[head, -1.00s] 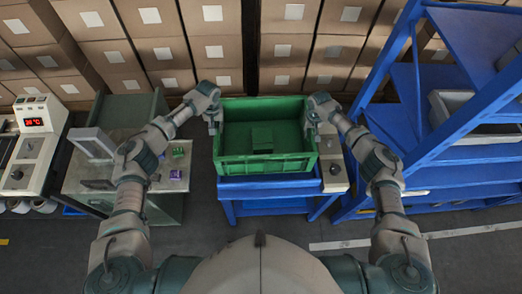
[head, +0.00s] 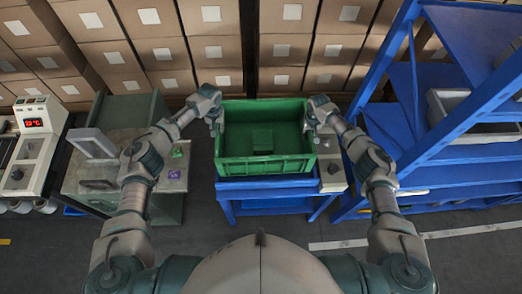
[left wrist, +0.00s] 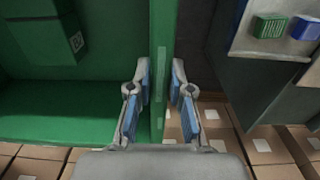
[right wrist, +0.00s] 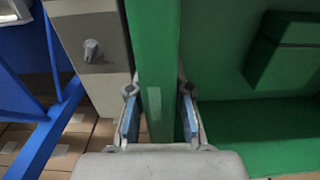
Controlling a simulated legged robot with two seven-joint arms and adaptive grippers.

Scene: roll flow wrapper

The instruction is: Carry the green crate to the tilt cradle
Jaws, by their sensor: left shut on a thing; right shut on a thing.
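The green crate (head: 265,166) is upright over the blue stand (head: 268,190), which looks like the tilt cradle. I cannot tell whether its bottom touches the stand. My left gripper (head: 214,127) is shut on the crate's left side wall; in the left wrist view that wall (left wrist: 160,60) lies between the blue finger pads. My right gripper (head: 312,129) is shut on the right side wall, which also stands between the pads in the right wrist view (right wrist: 158,60). A green block (head: 262,138) with a label lies inside the crate.
A grey box with a knob (head: 333,174) is at the stand's right side. A grey bench (head: 120,180) with a green block (head: 177,152) and a purple block (head: 174,174) stands left. Blue shelving (head: 450,150) is right; stacked cartons (head: 215,48) are behind.

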